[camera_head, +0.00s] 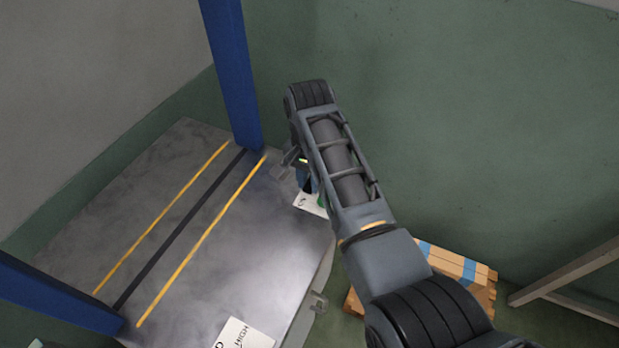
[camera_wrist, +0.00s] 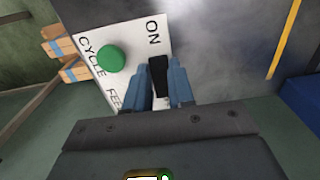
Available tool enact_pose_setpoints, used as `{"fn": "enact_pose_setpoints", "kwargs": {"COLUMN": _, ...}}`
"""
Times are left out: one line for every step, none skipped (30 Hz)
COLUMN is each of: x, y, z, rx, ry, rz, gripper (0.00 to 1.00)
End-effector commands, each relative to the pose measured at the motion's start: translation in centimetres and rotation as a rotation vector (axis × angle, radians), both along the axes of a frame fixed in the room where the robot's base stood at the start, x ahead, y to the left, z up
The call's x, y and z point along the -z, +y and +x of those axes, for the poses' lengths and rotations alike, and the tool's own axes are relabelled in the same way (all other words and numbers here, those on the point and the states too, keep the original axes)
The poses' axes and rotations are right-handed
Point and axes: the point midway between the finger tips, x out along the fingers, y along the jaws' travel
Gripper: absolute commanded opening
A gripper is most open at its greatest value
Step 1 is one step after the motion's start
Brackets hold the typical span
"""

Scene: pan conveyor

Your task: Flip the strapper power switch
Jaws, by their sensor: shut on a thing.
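The strapper's black power switch (camera_wrist: 158,68) stands out from a white panel (camera_wrist: 136,42) beside the word ON in the wrist view. My gripper (camera_wrist: 163,86) is shut on the switch, one blue-grey finger on each side of it. A round green button (camera_wrist: 111,58) sits left of the switch, near the words CYCLE and FEED, apart from the fingers. In the head view my arm reaches to the right corner of the grey strapper table (camera_head: 255,265). There the panel (camera_head: 309,204) shows only partly, and my wrist mostly hides the switch.
A blue post (camera_head: 231,75) rises at the table's far corner, and another (camera_head: 55,293) stands at lower left. A second label (camera_head: 245,333) reading HIGH is on the table's near edge. Banded wooden pieces (camera_head: 455,268) lie behind my arm. Green wall stands behind.

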Motion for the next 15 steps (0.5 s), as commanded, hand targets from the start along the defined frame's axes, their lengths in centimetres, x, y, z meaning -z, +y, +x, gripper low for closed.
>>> {"fn": "enact_pose_setpoints", "kwargs": {"x": 0.0, "y": -0.02, "z": -0.01, "rx": 0.0, "ry": 0.0, "rz": -0.001, "gripper": 0.04}}
{"fn": "enact_pose_setpoints", "kwargs": {"x": 0.0, "y": -0.02, "z": -0.01, "rx": 0.0, "ry": 0.0, "rz": -0.001, "gripper": 0.01}}
{"fn": "enact_pose_setpoints", "kwargs": {"x": 0.0, "y": -0.02, "z": -0.01, "rx": 0.0, "ry": 0.0, "rz": -0.001, "gripper": 0.0}}
{"fn": "enact_pose_setpoints", "kwargs": {"x": -0.01, "y": -0.02, "z": -0.01, "rx": 0.0, "ry": 0.0, "rz": -0.001, "gripper": 0.0}}
{"fn": "enact_pose_setpoints", "kwargs": {"x": -0.01, "y": -0.02, "z": -0.01, "rx": 0.0, "ry": 0.0, "rz": -0.001, "gripper": 0.0}}
{"fn": "enact_pose_setpoints", "kwargs": {"x": -0.01, "y": -0.02, "z": 0.0, "rx": 0.0, "ry": 0.001, "rz": -0.001, "gripper": 0.0}}
{"fn": "enact_pose_setpoints", "kwargs": {"x": -0.02, "y": -0.03, "z": 0.02, "rx": 0.0, "ry": 0.004, "rz": 0.0, "gripper": 0.0}}
{"fn": "enact_pose_setpoints", "kwargs": {"x": -0.02, "y": -0.04, "z": 0.05, "rx": 0.001, "ry": 0.009, "rz": 0.002, "gripper": 0.0}}
{"fn": "enact_pose_setpoints", "kwargs": {"x": -0.01, "y": -0.07, "z": 0.1, "rx": 0.001, "ry": 0.019, "rz": 0.006, "gripper": 0.0}}
{"fn": "enact_pose_setpoints", "kwargs": {"x": -0.02, "y": -0.09, "z": 0.16, "rx": 0.001, "ry": 0.03, "rz": 0.01, "gripper": 0.0}}
{"fn": "enact_pose_setpoints", "kwargs": {"x": -0.04, "y": -0.13, "z": 0.23, "rx": 0.002, "ry": 0.045, "rz": 0.014, "gripper": 0.0}}
{"fn": "enact_pose_setpoints", "kwargs": {"x": -0.1, "y": -0.17, "z": 0.34, "rx": 0.002, "ry": 0.067, "rz": 0.022, "gripper": 0.0}}
{"fn": "enact_pose_setpoints", "kwargs": {"x": -0.06, "y": -0.19, "z": 0.38, "rx": 0.003, "ry": 0.088, "rz": 0.03, "gripper": 0.0}}
{"fn": "enact_pose_setpoints", "kwargs": {"x": -0.05, "y": -0.19, "z": 0.47, "rx": 0.003, "ry": 0.108, "rz": 0.037, "gripper": 0.0}}
{"fn": "enact_pose_setpoints", "kwargs": {"x": 0.03, "y": -0.24, "z": 0.55, "rx": 0.004, "ry": 0.136, "rz": 0.047, "gripper": 0.0}}
